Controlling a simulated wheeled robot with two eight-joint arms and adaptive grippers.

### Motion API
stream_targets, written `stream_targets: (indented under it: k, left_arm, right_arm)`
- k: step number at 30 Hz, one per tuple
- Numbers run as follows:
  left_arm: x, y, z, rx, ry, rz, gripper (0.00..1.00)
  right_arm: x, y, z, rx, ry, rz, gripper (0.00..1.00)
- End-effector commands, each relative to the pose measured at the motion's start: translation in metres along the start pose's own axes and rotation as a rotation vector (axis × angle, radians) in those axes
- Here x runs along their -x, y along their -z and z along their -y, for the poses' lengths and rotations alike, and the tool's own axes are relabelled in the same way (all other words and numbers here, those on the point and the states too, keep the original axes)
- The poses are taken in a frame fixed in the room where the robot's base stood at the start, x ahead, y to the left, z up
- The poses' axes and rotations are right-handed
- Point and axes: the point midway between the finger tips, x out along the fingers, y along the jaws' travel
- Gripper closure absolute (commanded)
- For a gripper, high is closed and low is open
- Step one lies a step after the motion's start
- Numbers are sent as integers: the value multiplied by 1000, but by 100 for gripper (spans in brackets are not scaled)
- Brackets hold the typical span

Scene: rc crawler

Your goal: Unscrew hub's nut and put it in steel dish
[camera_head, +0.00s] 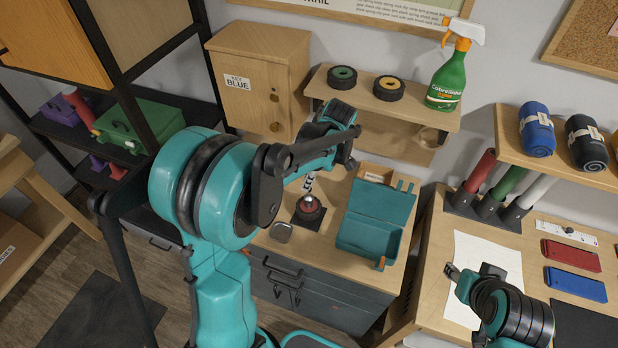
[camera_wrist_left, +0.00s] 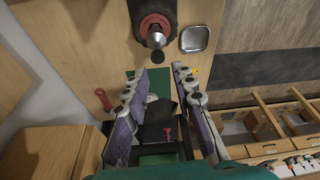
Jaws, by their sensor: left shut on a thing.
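The hub stands on a dark base on the wooden bench, with a red ring and a pale metal top (camera_head: 308,203); its red ring shows in the wrist view (camera_wrist_left: 155,25). My left gripper (camera_head: 311,181) reaches down over the hub and is shut on the nut. In the wrist view its two fingers (camera_wrist_left: 162,70) point at the hub; the nut's contact with them is hard to make out. The square steel dish (camera_head: 281,231) lies beside the hub and looks empty in the wrist view (camera_wrist_left: 195,38). My right gripper (camera_head: 462,280) is over the right table, its fingers unclear.
An open teal toolbox (camera_head: 365,238) is right of the hub. A wooden key cabinet (camera_head: 258,82) stands behind. A shelf (camera_head: 400,108) holds two wheels and a green spray bottle (camera_head: 447,78). White paper (camera_head: 480,255) lies on the right table.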

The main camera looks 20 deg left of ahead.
Motion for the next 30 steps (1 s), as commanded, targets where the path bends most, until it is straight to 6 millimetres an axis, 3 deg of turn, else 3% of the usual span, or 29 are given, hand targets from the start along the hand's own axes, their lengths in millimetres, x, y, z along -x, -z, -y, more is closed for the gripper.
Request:
stream_targets:
  k: [30]
  left_arm:
    - [-7, -2, 0, 0, 0, 0, 100]
  right_arm:
    - [-6, -4, 0, 0, 0, 0, 60]
